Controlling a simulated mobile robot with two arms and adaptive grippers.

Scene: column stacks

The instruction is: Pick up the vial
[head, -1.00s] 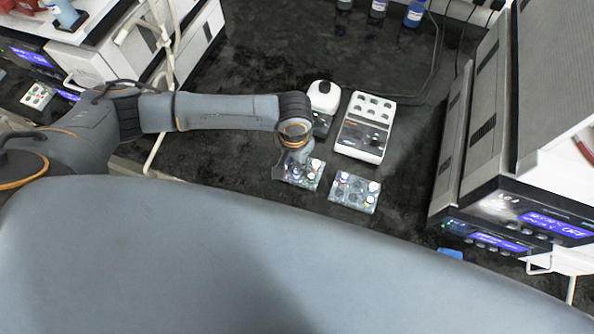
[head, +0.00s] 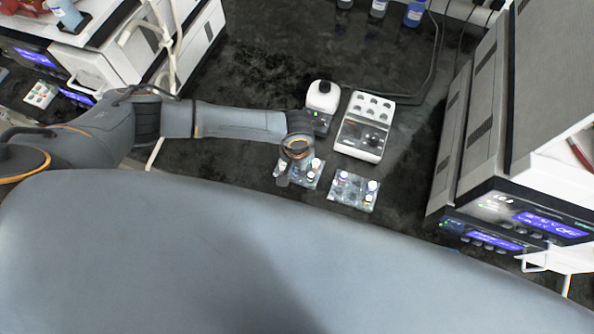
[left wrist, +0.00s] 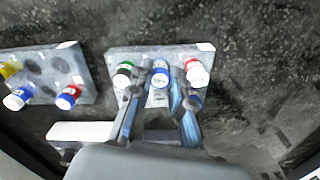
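My left gripper (left wrist: 160,68) points down over a clear vial rack (left wrist: 120,55) in the left wrist view. Its two fingers are apart, one on each side of a blue-capped vial (left wrist: 160,77). Whether they touch it is hard to tell. A green-capped vial (left wrist: 123,73) stands to the left and a red-capped vial (left wrist: 195,72) to the right, both close to the fingers. In the head view the gripper (head: 283,178) is at the left part of the same rack (head: 312,183), partly hidden by my wrist. My right gripper is not in view.
A second rack (head: 345,200) with several capped vials stands just right. Behind are a white device (head: 362,151) with round wells and a small white-topped device (head: 322,98). Large grey instruments (head: 500,110) stand at right. The dark bench between is clear.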

